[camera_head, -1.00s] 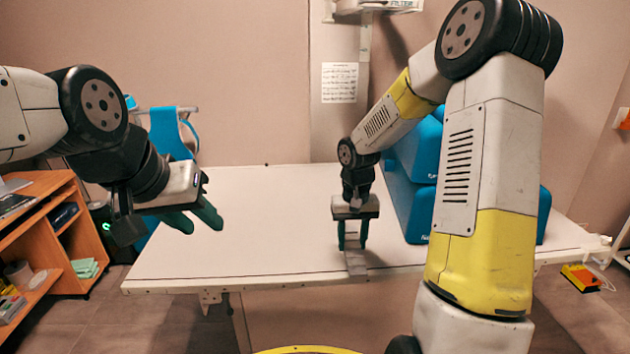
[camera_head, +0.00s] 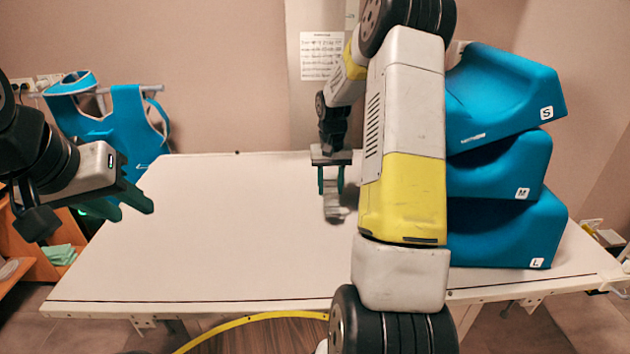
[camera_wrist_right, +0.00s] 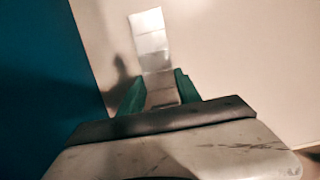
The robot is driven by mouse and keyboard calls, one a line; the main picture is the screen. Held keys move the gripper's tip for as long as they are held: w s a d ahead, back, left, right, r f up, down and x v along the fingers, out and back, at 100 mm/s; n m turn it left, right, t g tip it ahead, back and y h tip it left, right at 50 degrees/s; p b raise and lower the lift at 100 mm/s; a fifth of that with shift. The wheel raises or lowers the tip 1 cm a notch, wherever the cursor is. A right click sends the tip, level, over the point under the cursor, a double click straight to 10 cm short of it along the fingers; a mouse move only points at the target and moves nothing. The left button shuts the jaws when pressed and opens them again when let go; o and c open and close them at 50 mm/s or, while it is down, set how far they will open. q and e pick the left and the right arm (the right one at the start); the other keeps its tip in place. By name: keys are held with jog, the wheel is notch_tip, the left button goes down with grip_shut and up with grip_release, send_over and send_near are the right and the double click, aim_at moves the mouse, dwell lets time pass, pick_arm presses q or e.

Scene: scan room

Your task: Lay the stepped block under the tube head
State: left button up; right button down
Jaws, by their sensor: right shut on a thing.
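The stepped block is a small grey metallic piece (camera_head: 334,210) in my right gripper (camera_head: 331,192). In the right wrist view the block (camera_wrist_right: 151,40) extends beyond the green fingertips (camera_wrist_right: 156,78), with lines across it marking its steps. The fingers are shut on its near end. It is over the white table top (camera_head: 230,220); I cannot tell if it touches. My left gripper (camera_head: 128,207) is empty, its green fingers apart, left of the table. The tube head is not in view; a pale column (camera_head: 308,85) stands behind the table.
Blue wedge cushions marked S, M and L (camera_head: 505,180) are stacked on the table's right, partly behind my right arm. A blue apron (camera_head: 125,125) hangs at the back left. An orange shelf (camera_head: 60,255) stands at the left. The table's left and middle are clear.

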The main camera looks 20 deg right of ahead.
aim_at(332, 179)
jog(key=w+d, duration=0.1)
jog(key=w, duration=0.2)
jog(key=shift+d+f, duration=0.1)
jog(key=shift+d, duration=0.3)
jog(key=shift+w+d+f, duration=0.1)
jog(key=shift+w+f, duration=0.05)
jog(key=shift+f, duration=1.6)
jog(key=shift+f, duration=0.1)
jog(key=c, duration=0.8)
grip_release()
jog(key=shift+f, duration=0.1)
jog(key=shift+c, duration=0.2)
